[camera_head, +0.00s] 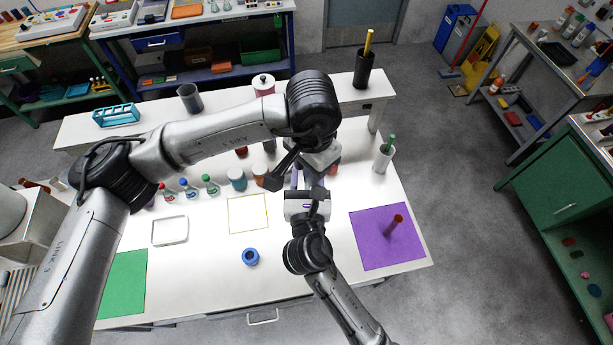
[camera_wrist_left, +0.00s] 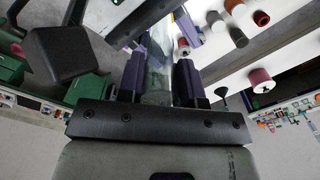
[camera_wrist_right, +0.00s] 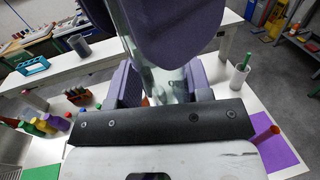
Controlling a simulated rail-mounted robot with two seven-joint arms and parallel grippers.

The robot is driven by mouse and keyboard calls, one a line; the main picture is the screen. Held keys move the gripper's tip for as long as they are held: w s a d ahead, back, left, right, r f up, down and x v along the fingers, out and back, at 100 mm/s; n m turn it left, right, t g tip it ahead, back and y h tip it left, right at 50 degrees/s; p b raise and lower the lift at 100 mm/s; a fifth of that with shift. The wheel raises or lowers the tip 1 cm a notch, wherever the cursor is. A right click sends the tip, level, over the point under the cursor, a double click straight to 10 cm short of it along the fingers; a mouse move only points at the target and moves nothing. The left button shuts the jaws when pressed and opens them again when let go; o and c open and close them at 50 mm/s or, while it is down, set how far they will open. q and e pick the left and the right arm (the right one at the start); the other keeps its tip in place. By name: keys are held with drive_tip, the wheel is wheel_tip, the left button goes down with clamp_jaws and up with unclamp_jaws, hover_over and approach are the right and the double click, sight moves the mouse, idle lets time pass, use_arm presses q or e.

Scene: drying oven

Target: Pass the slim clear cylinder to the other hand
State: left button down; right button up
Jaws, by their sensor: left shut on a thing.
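The slim clear cylinder shows between my left gripper's purple fingers in the left wrist view (camera_wrist_left: 158,72). My left gripper (camera_wrist_left: 159,78) is shut on it. It also shows between my right gripper's fingers in the right wrist view (camera_wrist_right: 168,84). My right gripper (camera_wrist_right: 166,82) looks open around it, its fingers spaced wider than the cylinder. A purple finger of my left gripper fills the top of that view, close above. In the head view the two grippers meet above the table's middle, and the arms hide most of the cylinder.
The white table (camera_head: 200,275) holds a purple mat (camera_head: 365,245) with a brown-red upright cylinder (camera_head: 394,225), a green mat (camera_head: 124,280), a blue ring-shaped piece (camera_head: 250,257) and a white tray (camera_head: 170,231). Several small bottles (camera_head: 190,189) stand behind. A white cup (camera_head: 382,158) stands at right.

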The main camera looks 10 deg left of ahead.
use_arm(q)
drive_tip(key=shift+d, duration=0.2)
use_arm(e)
drive_tip(key=shift+s+a, duration=0.1)
drive_tip(key=shift+a, duration=0.2)
drive_tip(key=c, duration=0.6)
use_arm(q)
drive_tip(key=c, duration=0.7)
unclamp_jaws()
use_arm(e)
drive_tip(key=shift+d, duration=0.1)
drive_tip(key=shift+c, duration=0.2)
use_arm(q)
drive_tip(key=shift+a, duration=0.1)
